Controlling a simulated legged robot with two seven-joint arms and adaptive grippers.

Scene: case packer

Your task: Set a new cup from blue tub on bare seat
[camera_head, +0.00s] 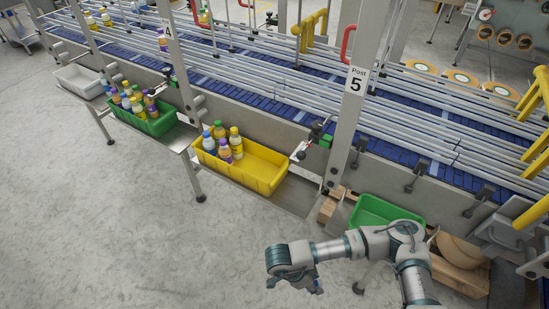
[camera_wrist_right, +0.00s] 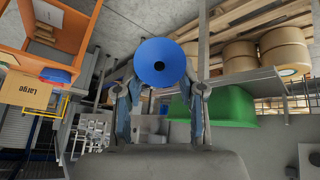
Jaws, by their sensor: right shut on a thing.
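My right gripper (camera_wrist_right: 160,88) is shut on a blue round cup (camera_wrist_right: 160,62) with a dark hole at its centre. The cup fills the space between the fingertips in the right wrist view. In the head view my right gripper (camera_head: 308,283) hangs over the open floor at the lower middle; the cup cannot be made out there. A small blue piece (camera_wrist_right: 59,75) shows at the left of the wrist view; I cannot tell whether it is the blue tub. I cannot make out the bare seat. My left gripper is not in view.
A green bin (camera_head: 365,205) stands by Post 5 (camera_head: 356,85), near my right arm. A yellow bin (camera_head: 255,178) and another green bin (camera_head: 165,122) hold bottles along the conveyor (camera_head: 290,100). Large rolls (camera_wrist_right: 285,50) stand on a shelf in the wrist view. The grey floor is clear.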

